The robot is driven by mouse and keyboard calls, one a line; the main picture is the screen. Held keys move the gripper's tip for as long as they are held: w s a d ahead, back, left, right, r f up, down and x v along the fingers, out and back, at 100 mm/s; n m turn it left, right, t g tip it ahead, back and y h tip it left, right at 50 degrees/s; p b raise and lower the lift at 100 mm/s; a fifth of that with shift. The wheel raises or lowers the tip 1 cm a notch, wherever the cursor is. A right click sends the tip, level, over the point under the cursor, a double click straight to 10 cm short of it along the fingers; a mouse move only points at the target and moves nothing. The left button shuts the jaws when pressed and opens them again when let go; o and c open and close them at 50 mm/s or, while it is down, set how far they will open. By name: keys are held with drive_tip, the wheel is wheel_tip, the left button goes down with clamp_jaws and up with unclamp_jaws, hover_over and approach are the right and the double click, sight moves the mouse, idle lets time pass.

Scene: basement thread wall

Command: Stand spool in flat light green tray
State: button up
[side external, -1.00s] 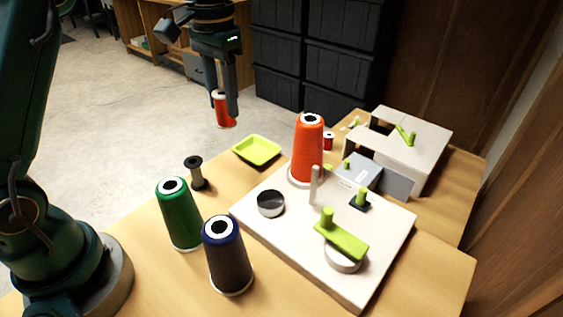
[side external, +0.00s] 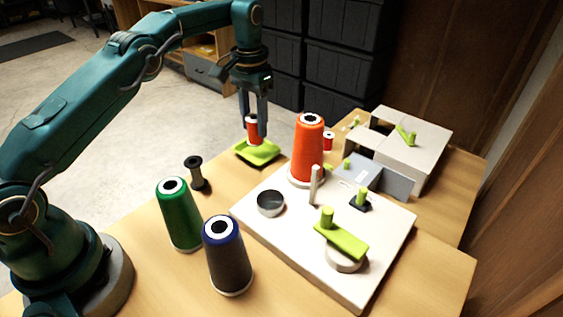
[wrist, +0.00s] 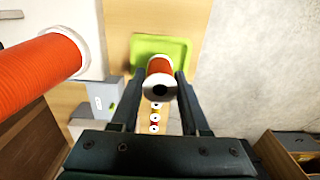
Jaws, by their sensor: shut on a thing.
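A small red-orange spool with pale ends (side external: 253,130) is upright between the fingers of my gripper (side external: 254,127), which is shut on it. The flat light green tray (side external: 268,153) lies on the table under the spool. In the wrist view the spool (wrist: 160,72) overlaps the light green tray (wrist: 180,48), with my gripper's fingers (wrist: 159,88) on either side. I cannot tell whether the spool's base touches the tray floor or is a little above it.
A tall orange cone (side external: 308,150) stands right of the tray on a white machine base (side external: 300,240). A black empty spool (side external: 196,172), a green cone (side external: 178,215) and a dark cone (side external: 228,258) stand nearer. A small red spool (side external: 328,141) stands behind the orange cone.

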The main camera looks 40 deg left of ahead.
sight(255, 134)
drive_tip(key=shift+f, duration=0.3)
drive_tip(key=shift+f, duration=1.4)
drive_tip(key=o, duration=1.2)
drive_tip(key=shift+c, duration=0.2)
